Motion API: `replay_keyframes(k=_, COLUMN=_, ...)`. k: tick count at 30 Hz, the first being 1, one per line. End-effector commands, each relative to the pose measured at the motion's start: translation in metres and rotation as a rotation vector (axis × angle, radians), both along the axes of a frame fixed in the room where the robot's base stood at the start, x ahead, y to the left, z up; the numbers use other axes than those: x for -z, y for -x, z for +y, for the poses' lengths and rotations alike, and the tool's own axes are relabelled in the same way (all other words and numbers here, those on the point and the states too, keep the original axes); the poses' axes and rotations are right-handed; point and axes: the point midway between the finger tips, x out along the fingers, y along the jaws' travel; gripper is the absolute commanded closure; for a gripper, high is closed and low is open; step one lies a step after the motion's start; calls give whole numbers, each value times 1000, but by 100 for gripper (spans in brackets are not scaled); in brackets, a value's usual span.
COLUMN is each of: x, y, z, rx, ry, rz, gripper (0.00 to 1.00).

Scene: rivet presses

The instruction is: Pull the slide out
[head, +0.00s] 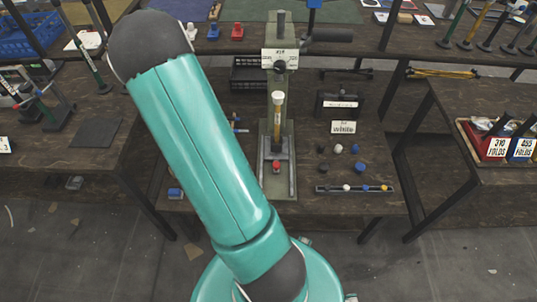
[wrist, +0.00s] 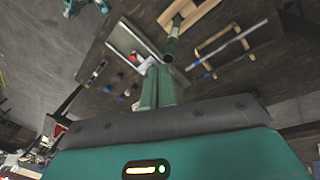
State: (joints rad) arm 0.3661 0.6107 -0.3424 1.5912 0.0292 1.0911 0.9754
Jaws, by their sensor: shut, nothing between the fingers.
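The rivet press (head: 280,60) stands on the middle table, with a grey-green column and a yellow ram (head: 277,122) over its bed. The slide (head: 277,157) is a dark block between two pale rails in the bed, with a red knob (head: 276,167) at its front. In the wrist view the red knob (wrist: 134,58) shows as a small red spot just beyond my fingers. My gripper (wrist: 157,72) is shut and empty, its green fingers pointing toward the bed. I cannot tell whether they touch anything. In the head view my gripper is hidden or out of frame.
A rack of small balls (head: 353,188) and several loose balls lie right of the bed. A "white" sign (head: 343,127) and a dark box (head: 338,103) stand behind them. A blue block (head: 176,193) is at the front left. Side tables flank the middle one.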

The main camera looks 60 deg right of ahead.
Motion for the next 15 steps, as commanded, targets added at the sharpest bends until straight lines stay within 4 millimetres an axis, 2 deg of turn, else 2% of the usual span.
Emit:
replay_keyframes(k=1, x=22, y=4, z=-19, rx=61, ry=12, rz=37, gripper=100)
replay_keyframes(k=6, x=80, y=21, z=-67, rx=245, ry=63, rz=132, gripper=100)
replay_keyframes(k=12, x=157, y=55, z=-116, rx=447, ry=142, rz=256, gripper=100)
replay_keyframes(k=15, x=191, y=74, z=-133, rx=524, ry=180, rz=310, gripper=100)
